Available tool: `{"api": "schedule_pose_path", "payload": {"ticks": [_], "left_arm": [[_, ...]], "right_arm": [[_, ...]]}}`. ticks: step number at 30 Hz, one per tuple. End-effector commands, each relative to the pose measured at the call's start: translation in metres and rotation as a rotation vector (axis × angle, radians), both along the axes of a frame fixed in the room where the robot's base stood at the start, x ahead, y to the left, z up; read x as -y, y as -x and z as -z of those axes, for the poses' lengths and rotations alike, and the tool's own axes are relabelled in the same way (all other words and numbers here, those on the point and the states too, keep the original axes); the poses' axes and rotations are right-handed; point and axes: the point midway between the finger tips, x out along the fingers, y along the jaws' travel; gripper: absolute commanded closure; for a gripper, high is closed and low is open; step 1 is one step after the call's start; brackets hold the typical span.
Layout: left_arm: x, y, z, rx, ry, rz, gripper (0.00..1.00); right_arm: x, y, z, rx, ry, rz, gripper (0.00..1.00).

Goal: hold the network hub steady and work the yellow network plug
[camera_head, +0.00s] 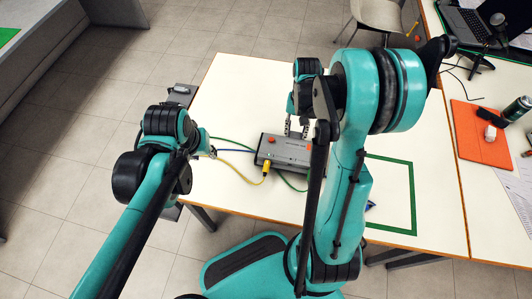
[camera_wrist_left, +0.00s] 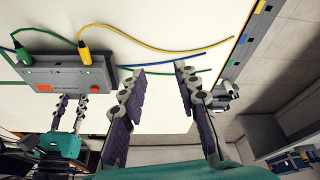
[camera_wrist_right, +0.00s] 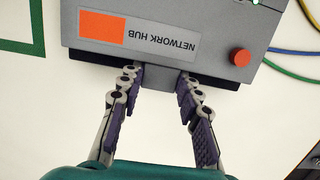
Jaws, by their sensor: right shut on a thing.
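The grey network hub (camera_head: 283,152) lies on the white table, its label and orange patch showing in the right wrist view (camera_wrist_right: 165,27). The yellow network plug (camera_head: 266,167) is at the hub's cable-side edge; it also shows in the left wrist view (camera_wrist_left: 84,52). I cannot tell how deep it sits. Its yellow cable (camera_wrist_left: 150,44) curves away across the table. My right gripper (camera_wrist_right: 158,77) is shut on the hub's edge opposite the plug. My left gripper (camera_wrist_left: 158,75) is open and empty, beside the hub and apart from the plug.
A green plug (camera_wrist_left: 22,54) sits beside the yellow one, with green and blue cables (camera_head: 234,151) nearby. A green taped outline (camera_head: 412,200) marks the table's right part. An orange mat (camera_head: 478,140) and a laptop (camera_head: 478,22) lie further right. The far table area is clear.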

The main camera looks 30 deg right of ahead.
Motion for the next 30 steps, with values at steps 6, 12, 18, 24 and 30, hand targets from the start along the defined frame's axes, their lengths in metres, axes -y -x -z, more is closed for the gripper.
{"api": "schedule_pose_path", "payload": {"ticks": [6,12,18,24,30], "left_arm": [[0.098,0.022,0.029,-0.100,-0.067,0.170,0.69],[0.147,0.045,0.050,-0.149,-0.115,0.253,0.69],[0.160,0.052,0.061,-0.162,-0.130,0.276,0.69],[0.161,0.050,0.083,-0.162,-0.130,0.275,0.69],[0.163,0.048,0.113,-0.162,-0.129,0.274,0.69]], "right_arm": [[0.000,0.000,0.000,0.001,0.000,0.000,1.00],[0.000,0.000,0.000,0.001,0.000,0.000,1.00],[0.000,-0.001,0.000,0.001,0.000,0.000,1.00],[0.000,0.000,0.000,0.001,0.001,0.000,1.00],[0.000,0.000,0.000,0.001,0.001,0.000,1.00]]}}
